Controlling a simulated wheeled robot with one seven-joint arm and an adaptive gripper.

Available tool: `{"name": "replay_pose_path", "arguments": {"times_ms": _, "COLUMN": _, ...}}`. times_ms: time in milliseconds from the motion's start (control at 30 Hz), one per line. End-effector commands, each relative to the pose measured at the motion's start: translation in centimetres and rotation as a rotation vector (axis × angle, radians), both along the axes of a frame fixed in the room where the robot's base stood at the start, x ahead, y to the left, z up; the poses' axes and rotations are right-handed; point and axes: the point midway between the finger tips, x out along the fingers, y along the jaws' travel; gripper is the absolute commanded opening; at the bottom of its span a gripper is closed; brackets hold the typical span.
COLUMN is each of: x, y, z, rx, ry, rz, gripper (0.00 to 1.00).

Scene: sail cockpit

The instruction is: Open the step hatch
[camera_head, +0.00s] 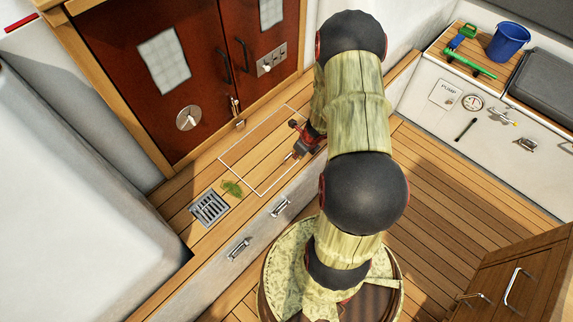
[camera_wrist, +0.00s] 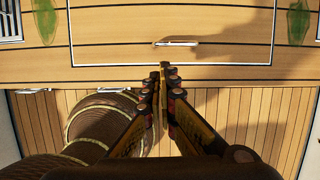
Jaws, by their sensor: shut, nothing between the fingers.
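The step hatch (camera_head: 250,150) is a wooden plank panel with a white outline, set flush in the step below the red doors. It lies closed. In the wrist view the hatch (camera_wrist: 120,30) fills the upper middle, with a small pale bar handle (camera_wrist: 177,43) near its front edge. My gripper (camera_head: 295,152) is over the right part of the hatch in the head view. In the wrist view my gripper (camera_wrist: 164,70) has its fingertips together and empty, just below the handle in the picture and apart from it. My arm hides the area to the right.
A drain grate (camera_head: 209,208) and a green leaf (camera_head: 233,188) lie left of the hatch. Red double doors (camera_head: 200,75) stand behind it. Metal handles (camera_head: 280,207) are on the step's front face. A blue bucket (camera_head: 508,41) stands on the right bench. The plank floor (camera_head: 440,190) is clear.

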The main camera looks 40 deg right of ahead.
Motion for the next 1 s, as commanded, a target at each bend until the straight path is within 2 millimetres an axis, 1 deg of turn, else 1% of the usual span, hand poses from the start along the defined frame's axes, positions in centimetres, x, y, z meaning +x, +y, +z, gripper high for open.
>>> {"name": "replay_pose_path", "arguments": {"times_ms": 67, "x": 0.0, "y": -0.1, "z": -0.1, "rx": 0.003, "ry": 0.003, "rz": -0.02, "gripper": 0.0}}
{"name": "replay_pose_path", "arguments": {"times_ms": 167, "x": 0.2, "y": 0.0, "z": -0.8, "rx": 0.007, "ry": 0.002, "rz": -0.028, "gripper": 0.0}}
{"name": "replay_pose_path", "arguments": {"times_ms": 267, "x": 0.5, "y": 0.0, "z": -2.1, "rx": 0.007, "ry": 0.002, "rz": -0.026, "gripper": 0.0}}
{"name": "replay_pose_path", "arguments": {"times_ms": 500, "x": 1.9, "y": 0.1, "z": -6.3, "rx": 0.007, "ry": 0.002, "rz": -0.024, "gripper": 0.0}}
{"name": "replay_pose_path", "arguments": {"times_ms": 633, "x": 2.4, "y": 0.2, "z": -8.0, "rx": 0.007, "ry": 0.002, "rz": -0.024, "gripper": 0.0}}
{"name": "replay_pose_path", "arguments": {"times_ms": 800, "x": 2.9, "y": 0.1, "z": -9.2, "rx": 0.007, "ry": 0.0, "rz": -0.024, "gripper": 0.0}}
{"name": "replay_pose_path", "arguments": {"times_ms": 1000, "x": 3.1, "y": 0.1, "z": -9.5, "rx": 0.006, "ry": 0.001, "rz": -0.023, "gripper": 0.0}}
